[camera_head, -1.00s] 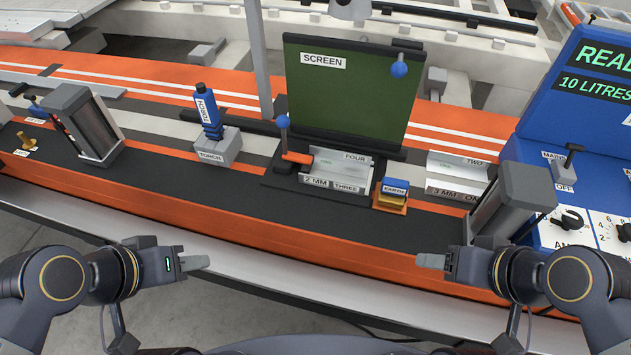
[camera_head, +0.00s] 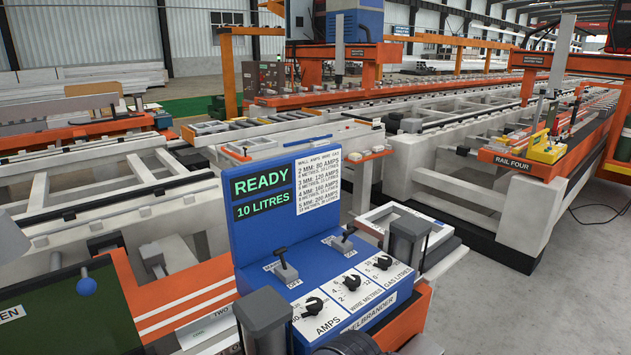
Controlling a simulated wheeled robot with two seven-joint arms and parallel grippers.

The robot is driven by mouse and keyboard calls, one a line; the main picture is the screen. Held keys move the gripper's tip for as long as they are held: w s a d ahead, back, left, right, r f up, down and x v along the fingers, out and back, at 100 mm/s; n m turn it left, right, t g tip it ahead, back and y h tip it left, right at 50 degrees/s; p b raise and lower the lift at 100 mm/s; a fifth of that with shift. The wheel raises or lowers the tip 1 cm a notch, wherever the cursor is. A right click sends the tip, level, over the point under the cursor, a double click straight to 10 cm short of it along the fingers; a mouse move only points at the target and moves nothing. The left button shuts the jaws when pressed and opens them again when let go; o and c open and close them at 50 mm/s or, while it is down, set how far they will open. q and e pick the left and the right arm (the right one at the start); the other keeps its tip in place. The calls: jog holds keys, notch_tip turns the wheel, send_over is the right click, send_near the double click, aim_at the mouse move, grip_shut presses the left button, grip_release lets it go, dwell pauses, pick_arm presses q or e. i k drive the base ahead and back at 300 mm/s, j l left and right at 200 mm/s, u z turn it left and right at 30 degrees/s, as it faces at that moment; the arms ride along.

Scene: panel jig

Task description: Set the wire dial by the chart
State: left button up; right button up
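The blue welder (camera_head: 262,240) stands in the middle, its screen (camera_head: 262,192) reading READY and 10 LITRES. The white chart (camera_head: 318,182) beside the screen has rows for 2, 3, 4 and 5 MM, with 80, 120, 160 and 200 AMPS; its smaller wire and gas figures are hard to read. The wire dial (camera_head: 351,283) is a black knob on a white plate labelled WIRE METRES, between the amps dial (camera_head: 313,306) and the gas dial (camera_head: 383,262). The wire knob's exact setting cannot be read.
Two levers (camera_head: 285,265) (camera_head: 343,240) stand on the welder's ledge behind the dials. A grey-topped post (camera_head: 263,312) rises close in front on the left. Another grey post (camera_head: 409,240) stands right of the gas dial. The green screen (camera_head: 50,320) is at lower left.

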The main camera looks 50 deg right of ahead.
aim_at(352, 281)
jog(key=z, duration=1.8)
jog(key=i+l+u, duration=0.15)
jog(key=l+u, duration=0.2)
jog(key=i+l+u, duration=0.1)
jog(key=l+u, duration=0.45)
jog(key=u, duration=0.2)
jog(key=i+l, duration=0.05)
